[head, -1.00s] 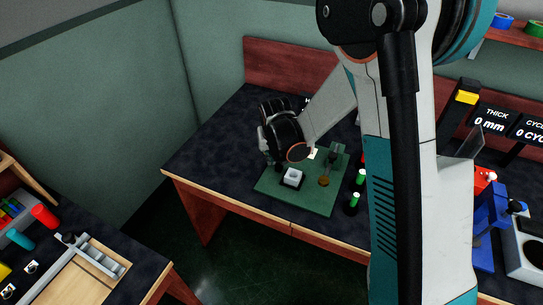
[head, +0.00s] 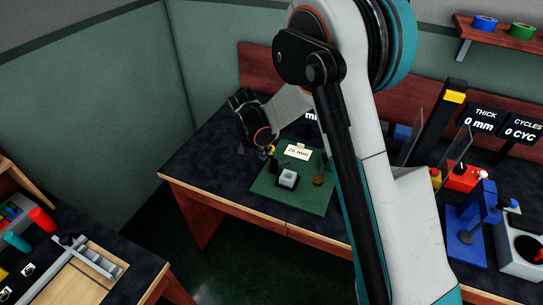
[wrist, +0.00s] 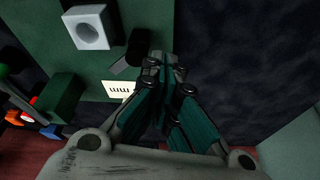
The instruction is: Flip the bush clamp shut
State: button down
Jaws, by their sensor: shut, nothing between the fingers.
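The green fixture board (head: 265,190) lies on the dark bench. A pale square block (head: 288,177) with a round recess sits on it; the block also shows in the wrist view (wrist: 88,27). A dark upright piece (wrist: 137,46), possibly part of the bush clamp, stands beside my fingertips; whether they touch is unclear. Its open or shut state cannot be made out. My gripper (wrist: 165,62) is shut and empty, over the board's edge. In the head view it hangs at the board's back left, its fingertips hard to make out.
A label reading 26 mm (head: 297,152) stands behind the block. A dark green block (wrist: 58,98) stands on the board near the label. My arm hides the board's right surroundings in the head view. Bare bench lies left of the board.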

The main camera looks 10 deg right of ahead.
jog(key=m, duration=0.1)
jog(key=w+m+g, duration=0.1)
jog(key=m, duration=0.1)
jog(key=d+m, duration=0.1)
jog(key=m, duration=0.1)
jog(key=shift+w+h, duration=0.3)
jog(key=shift+h, duration=0.1)
jog(key=shift+w+d+g, duration=0.1)
jog(key=shift+g, duration=0.2)
dwell(0.6)
